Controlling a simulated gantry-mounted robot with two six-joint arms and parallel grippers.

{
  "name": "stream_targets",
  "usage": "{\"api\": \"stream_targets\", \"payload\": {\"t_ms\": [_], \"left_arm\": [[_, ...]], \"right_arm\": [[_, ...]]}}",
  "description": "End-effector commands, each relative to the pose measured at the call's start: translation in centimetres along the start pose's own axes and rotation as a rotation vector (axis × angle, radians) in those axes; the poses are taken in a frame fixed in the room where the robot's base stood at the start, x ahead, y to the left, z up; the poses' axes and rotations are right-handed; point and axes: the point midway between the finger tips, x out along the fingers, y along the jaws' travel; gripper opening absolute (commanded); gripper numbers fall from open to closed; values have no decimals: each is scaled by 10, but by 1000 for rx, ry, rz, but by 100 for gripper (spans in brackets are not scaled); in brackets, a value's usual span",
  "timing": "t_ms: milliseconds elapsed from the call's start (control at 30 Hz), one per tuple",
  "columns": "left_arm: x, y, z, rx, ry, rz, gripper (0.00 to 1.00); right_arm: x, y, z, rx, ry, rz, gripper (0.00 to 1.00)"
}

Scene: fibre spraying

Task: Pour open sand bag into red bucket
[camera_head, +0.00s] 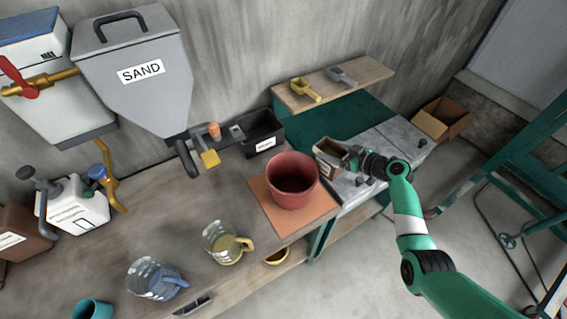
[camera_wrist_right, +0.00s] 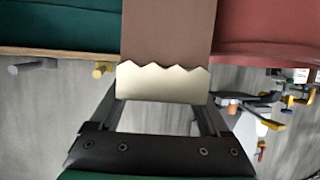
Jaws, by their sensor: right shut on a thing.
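The red bucket (camera_head: 292,188) stands upright on an orange mat (camera_head: 262,197) at the right end of the wooden workbench. My right gripper (camera_head: 352,163) is shut on the brown sand bag (camera_head: 329,157), just to the right of the bucket's rim and apart from it. The bag's open top shows in the head view. In the right wrist view the bag (camera_wrist_right: 168,35) has a pale zigzag edge and sits between the fingers (camera_wrist_right: 155,118); the red bucket (camera_wrist_right: 268,32) fills the upper right. My left gripper is out of view.
A grey SAND hopper (camera_head: 140,75) hangs on the wall. A yellow-handled jug (camera_head: 222,243) and a blue-handled jug (camera_head: 152,279) stand on the bench. A black bin (camera_head: 262,131) is behind the bucket. A shelf (camera_head: 350,80) holds two scoops. The bench's middle is mostly clear.

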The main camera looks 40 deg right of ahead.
Motion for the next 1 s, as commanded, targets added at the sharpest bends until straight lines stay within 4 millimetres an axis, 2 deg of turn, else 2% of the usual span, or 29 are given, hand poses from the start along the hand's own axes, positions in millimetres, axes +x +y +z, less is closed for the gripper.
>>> {"api": "stream_targets", "payload": {"t_ms": [367,900,1000], "left_arm": [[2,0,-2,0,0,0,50],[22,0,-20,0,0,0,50],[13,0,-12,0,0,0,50]], "right_arm": [[-2,0,-6,-11,4,5,0],[-22,-18,-53,-177,5,72,0],[-19,-22,-47,-212,4,87,0]]}}
